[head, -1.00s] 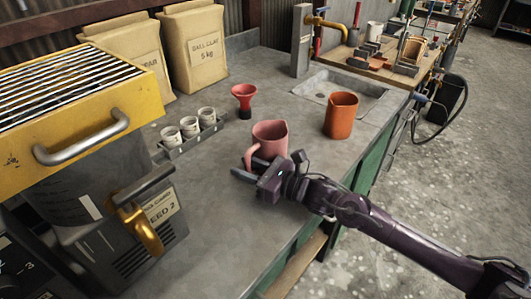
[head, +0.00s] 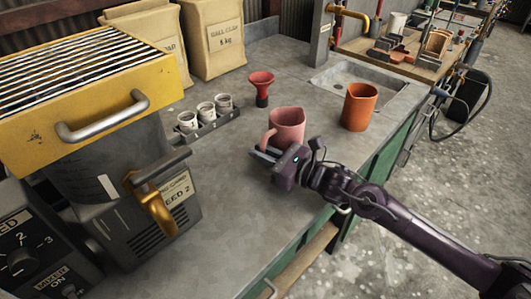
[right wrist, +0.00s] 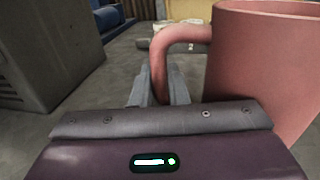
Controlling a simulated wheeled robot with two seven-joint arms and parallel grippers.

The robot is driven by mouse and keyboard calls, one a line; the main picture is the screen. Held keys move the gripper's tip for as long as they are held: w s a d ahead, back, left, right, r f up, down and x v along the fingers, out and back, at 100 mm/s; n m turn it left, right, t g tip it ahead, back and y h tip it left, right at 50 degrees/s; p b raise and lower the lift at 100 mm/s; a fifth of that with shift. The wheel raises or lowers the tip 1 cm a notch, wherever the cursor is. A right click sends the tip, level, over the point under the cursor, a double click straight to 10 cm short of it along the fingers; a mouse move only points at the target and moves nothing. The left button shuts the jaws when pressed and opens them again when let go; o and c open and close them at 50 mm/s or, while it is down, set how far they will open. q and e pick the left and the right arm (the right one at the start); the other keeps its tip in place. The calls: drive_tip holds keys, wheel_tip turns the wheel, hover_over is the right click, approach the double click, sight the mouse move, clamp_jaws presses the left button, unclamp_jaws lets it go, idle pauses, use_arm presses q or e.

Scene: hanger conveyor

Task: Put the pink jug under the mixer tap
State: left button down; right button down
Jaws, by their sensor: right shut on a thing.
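The pink jug (head: 288,124) is upright at the middle of the bench, with its handle on the left side. I cannot tell whether its base touches the bench. My right gripper (head: 264,155) is at the handle, low on the jug's near left. In the right wrist view its fingers (right wrist: 158,92) are shut on the lower part of the handle (right wrist: 165,62), with the jug body (right wrist: 265,60) at the right. The grey mixer (head: 125,185) stands at the left, its brass tap (head: 155,212) on its front. My left gripper is out of view.
An orange jug (head: 359,108) stands right of the pink one, by the sink (head: 378,82). A red funnel (head: 261,86) and a rack of white cups (head: 208,125) are behind. Clay bags (head: 212,40) stand at the back. Bench between mixer and pink jug is clear.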

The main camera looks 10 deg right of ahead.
wheel_tip(320, 180, up, 19)
drive_tip(key=b, duration=0.1)
